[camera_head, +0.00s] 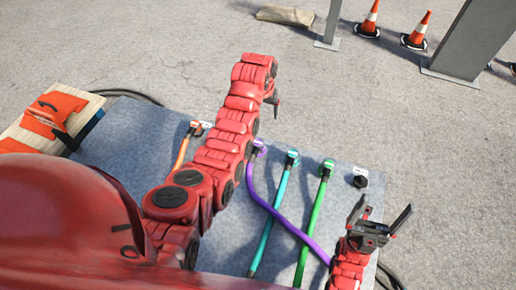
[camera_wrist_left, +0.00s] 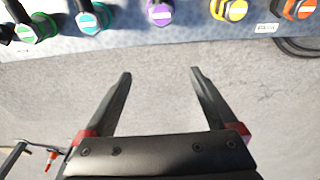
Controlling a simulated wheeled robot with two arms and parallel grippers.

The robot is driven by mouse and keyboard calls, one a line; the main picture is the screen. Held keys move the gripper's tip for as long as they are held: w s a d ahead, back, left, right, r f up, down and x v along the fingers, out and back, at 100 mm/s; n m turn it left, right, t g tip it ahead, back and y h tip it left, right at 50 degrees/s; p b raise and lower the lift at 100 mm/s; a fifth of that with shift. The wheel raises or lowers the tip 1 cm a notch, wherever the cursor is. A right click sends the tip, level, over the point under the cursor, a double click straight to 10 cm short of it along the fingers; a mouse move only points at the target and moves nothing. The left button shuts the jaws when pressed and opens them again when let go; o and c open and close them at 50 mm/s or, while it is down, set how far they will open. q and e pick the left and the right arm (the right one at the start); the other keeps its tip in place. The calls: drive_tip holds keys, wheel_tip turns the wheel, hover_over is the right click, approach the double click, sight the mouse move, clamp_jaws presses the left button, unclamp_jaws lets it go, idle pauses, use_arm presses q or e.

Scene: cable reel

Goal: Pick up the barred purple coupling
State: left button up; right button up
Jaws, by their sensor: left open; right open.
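The purple coupling (camera_head: 258,146) sits at the far edge of the grey panel (camera_head: 140,140), on a purple cable (camera_head: 262,200). In the left wrist view, the purple coupling (camera_wrist_left: 160,13) shows a white bar on its face, at the top middle and partly cut off. My left gripper (camera_head: 275,100) is beyond the panel's far edge in the head view. Its open, empty fingers (camera_wrist_left: 161,72) point towards the purple coupling, apart from it. My right gripper (camera_head: 388,212) is open and empty at the panel's right side.
Teal (camera_wrist_left: 90,20) and green (camera_wrist_left: 35,27) couplings stand left of the purple one in the wrist view; yellow (camera_wrist_left: 230,10) and orange (camera_wrist_left: 298,8) stand right. A black cap (camera_head: 360,181) lies near the panel's right corner. Cones (camera_head: 416,33) and posts stand beyond.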

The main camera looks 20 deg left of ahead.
use_arm(q)
drive_tip(key=s+r+g, duration=0.1)
drive_tip(key=s+g, duration=0.1)
drive_tip(key=s, duration=0.1)
hover_over(258, 143)
drive_tip(key=f, duration=1)
drive_tip(key=shift+w+d, duration=0.2)
drive_tip(key=shift+d, duration=0.2)
drive_tip(key=shift+w+f, duration=0.1)
drive_tip(key=shift+f, duration=0.7)
drive_tip(key=f, duration=0.2)
drive_tip(key=f+b, duration=0.1)
drive_tip(key=shift+s+a+f, duration=0.25)
drive_tip(key=shift+s+a, duration=0.15)
wheel_tip(258, 143, down, 2)
drive_tip(key=shift+w+b, duration=0.1)
drive_tip(key=shift+b, duration=0.85)
drive_tip(key=shift+r, duration=0.15)
drive_tip(key=shift+c, duration=0.8)
clamp_jaws()
